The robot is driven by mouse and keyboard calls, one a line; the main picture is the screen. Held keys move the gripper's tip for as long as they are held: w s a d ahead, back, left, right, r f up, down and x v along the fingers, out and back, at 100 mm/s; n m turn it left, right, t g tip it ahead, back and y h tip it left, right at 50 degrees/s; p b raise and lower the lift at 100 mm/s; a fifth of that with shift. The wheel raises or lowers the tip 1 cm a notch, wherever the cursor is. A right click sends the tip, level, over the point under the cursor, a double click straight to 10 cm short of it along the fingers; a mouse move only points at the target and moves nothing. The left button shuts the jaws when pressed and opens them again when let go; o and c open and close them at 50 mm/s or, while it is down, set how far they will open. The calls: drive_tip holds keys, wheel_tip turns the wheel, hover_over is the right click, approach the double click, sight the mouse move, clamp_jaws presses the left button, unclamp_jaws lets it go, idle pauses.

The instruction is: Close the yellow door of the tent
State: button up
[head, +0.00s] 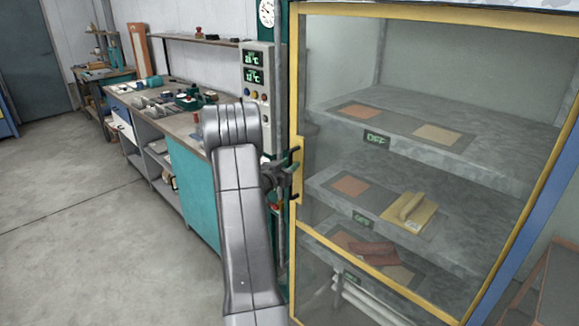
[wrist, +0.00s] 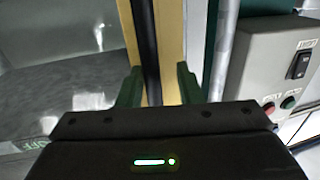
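The yellow-framed door (head: 295,225) has clear panels and stands in front of the tent's grey shelves. Its left edge is beside the dark green post (head: 283,60); I cannot tell whether it is flush. My gripper (head: 292,172) is at the handle, at the end of my grey arm. In the wrist view, my gripper (wrist: 159,88) has its two green fingers apart. A dark vertical strip and part of the yellow frame (wrist: 172,45) show between them. Contact with the handle is not clear.
The tent's blue post (head: 525,225) is at right. Shelves hold flat plates and a wooden tool (head: 410,208). A control box (head: 257,85) is on the left, also in the wrist view (wrist: 265,60). A cluttered workbench (head: 190,120) stands behind. The left floor is clear.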

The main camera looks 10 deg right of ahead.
drive_tip(key=shift+s, duration=0.15)
drive_tip(key=b+v, duration=0.3)
drive_tip(key=v, duration=1)
drive_tip(key=shift+s+a, duration=0.2)
drive_tip(key=shift+s, duration=0.05)
drive_tip(key=shift+w+d, duration=0.1)
drive_tip(key=shift+w, duration=0.05)
drive_tip(key=s+d+p+x, duration=0.1)
drive_tip(key=p+x, duration=0.2)
drive_tip(key=x, duration=1)
drive_tip(key=shift+w+d, duration=0.15)
drive_tip(key=shift+d, duration=0.05)
drive_tip(key=shift+f, duration=0.1)
